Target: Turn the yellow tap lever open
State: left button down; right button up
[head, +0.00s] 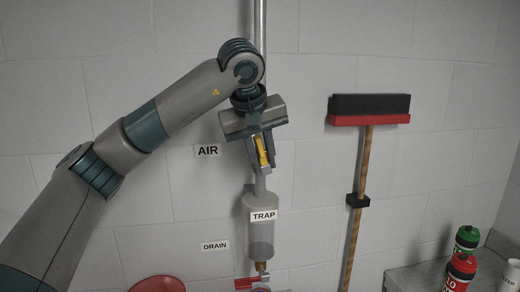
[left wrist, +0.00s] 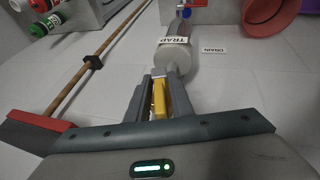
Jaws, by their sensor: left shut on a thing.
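The yellow tap lever (head: 262,150) sits between the fingers of my left gripper (head: 260,155), on the pipe above the trap. It also shows in the left wrist view (left wrist: 159,97), between the two fingers. My left gripper is shut on the lever, which hides part of the tap behind it. The lever looks close to in line with the vertical pipe, slightly tilted in the head view. The clear trap bowl (head: 259,225) with its TRAP label (head: 264,216) hangs just below. My right gripper is not in view.
A grey pipe (head: 260,25) runs up the wall. AIR (head: 207,151) and DRAIN (head: 215,246) labels are on the wall. A red drain lever (head: 246,283) is below the trap. A broom (head: 368,110) hangs at the right. Bottles (head: 460,270) stand on a bench. A red bowl-like thing (head: 158,284) is lower left.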

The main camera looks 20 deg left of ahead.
pick_arm(q)
jog(key=shift+d+g+y+p, duration=0.1)
jog(key=shift+g+y+p, duration=0.2)
jog(key=shift+y+p, duration=0.1)
jog(key=c, duration=1.9)
grip_release()
jog(key=shift+o, duration=0.3)
jog(key=shift+w, duration=0.1)
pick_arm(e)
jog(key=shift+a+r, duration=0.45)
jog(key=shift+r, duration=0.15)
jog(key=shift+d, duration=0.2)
